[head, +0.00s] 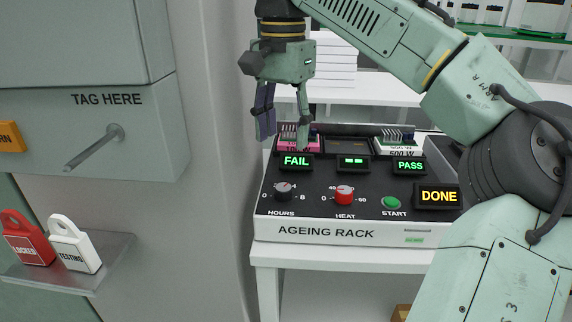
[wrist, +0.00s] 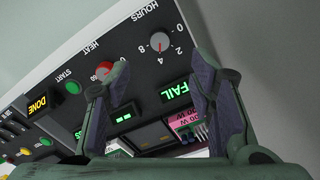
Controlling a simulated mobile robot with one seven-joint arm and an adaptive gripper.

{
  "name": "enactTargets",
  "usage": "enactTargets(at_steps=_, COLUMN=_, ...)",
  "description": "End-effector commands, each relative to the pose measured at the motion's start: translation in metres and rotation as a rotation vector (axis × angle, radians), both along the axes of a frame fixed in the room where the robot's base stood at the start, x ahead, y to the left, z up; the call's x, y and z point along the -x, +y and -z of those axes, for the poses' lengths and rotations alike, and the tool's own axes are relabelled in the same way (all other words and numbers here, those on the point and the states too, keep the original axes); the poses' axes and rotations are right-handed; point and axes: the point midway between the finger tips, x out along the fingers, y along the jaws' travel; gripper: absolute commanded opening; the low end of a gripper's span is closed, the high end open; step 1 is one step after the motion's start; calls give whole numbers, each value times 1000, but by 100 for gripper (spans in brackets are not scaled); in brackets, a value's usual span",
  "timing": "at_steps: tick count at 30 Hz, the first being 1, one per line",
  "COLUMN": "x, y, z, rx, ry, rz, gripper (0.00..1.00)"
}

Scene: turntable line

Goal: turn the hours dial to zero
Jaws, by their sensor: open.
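The hours dial (head: 284,190) is a small grey knob at the left of the ageing rack's black panel, above the word HOURS. It also shows in the wrist view (wrist: 160,42), with printed numbers around it. I cannot read surely which number its mark points to. My gripper (head: 284,143) hangs above the rack's back left, over the FAIL display, with its fingers spread and nothing between them. In the wrist view the fingers (wrist: 150,76) stand apart, and the dial lies beyond them, untouched.
The red heat dial (head: 344,195), green start button (head: 391,203) and lit DONE sign (head: 437,196) are to the right. A FAIL display (head: 296,161) is behind the hours dial. A grey cabinet with a projecting rod (head: 95,147) stands left. Space above the front panel is clear.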

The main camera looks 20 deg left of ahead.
Motion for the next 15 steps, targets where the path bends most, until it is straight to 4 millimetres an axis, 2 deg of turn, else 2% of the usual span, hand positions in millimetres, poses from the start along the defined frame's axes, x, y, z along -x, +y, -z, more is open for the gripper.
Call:
enactTargets(at_steps=5, x=0, y=0, z=16, rx=0, ry=1, rz=-2, gripper=49)
enactTargets(at_steps=15, x=1, y=0, z=78, rx=-1, ry=3, rz=-5, gripper=49)
